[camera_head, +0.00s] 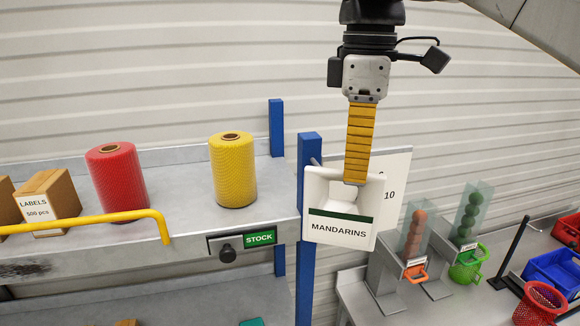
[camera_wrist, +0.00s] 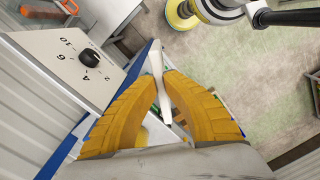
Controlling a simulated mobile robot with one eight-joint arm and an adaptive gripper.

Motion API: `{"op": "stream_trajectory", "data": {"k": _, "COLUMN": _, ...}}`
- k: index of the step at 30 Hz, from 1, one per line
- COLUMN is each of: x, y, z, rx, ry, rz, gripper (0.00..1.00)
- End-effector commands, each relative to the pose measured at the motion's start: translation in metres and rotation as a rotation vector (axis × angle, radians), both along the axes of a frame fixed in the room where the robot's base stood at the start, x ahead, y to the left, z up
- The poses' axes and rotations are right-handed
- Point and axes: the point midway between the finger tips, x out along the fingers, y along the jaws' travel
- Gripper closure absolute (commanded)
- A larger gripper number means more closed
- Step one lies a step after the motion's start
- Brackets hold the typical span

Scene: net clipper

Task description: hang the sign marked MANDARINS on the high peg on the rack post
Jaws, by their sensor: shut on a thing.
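The white sign marked MANDARINS (camera_head: 338,232), with a dark green band, hangs upright from my gripper (camera_head: 355,180) in the head view. The yellow fingers are shut on its upper part. In the wrist view the sign (camera_wrist: 156,62) shows nearly edge-on between the fingertips of my gripper (camera_wrist: 160,78). The blue rack post (camera_head: 309,150) stands just left of the sign. A short grey peg (camera_head: 315,161) shows near the post's top, close to the sign's upper left corner. Whether the sign touches the peg cannot be told; the sign hides part of the post side.
A white panel with a dial (camera_wrist: 88,58) stands beside the sign, partly hidden in the head view (camera_head: 397,165). The shelf (camera_head: 180,215) holds a red roll (camera_head: 117,182) and a yellow roll (camera_head: 233,172). A table with baskets (camera_head: 467,267) lies right.

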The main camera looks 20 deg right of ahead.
Motion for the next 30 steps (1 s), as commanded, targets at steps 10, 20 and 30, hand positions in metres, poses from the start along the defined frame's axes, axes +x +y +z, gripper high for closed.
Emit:
{"op": "stream_trajectory", "data": {"k": 10, "x": 0.024, "y": 0.000, "z": -0.003, "rx": 0.000, "ry": 0.000, "rz": 0.000, "gripper": 1.00}}
{"op": "stream_trajectory", "data": {"k": 20, "x": 0.046, "y": 0.000, "z": -0.004, "rx": 0.000, "ry": 0.000, "rz": -0.001, "gripper": 1.00}}
{"op": "stream_trajectory", "data": {"k": 30, "x": 0.068, "y": 0.000, "z": -0.006, "rx": 0.000, "ry": 0.000, "rz": -0.001, "gripper": 1.00}}
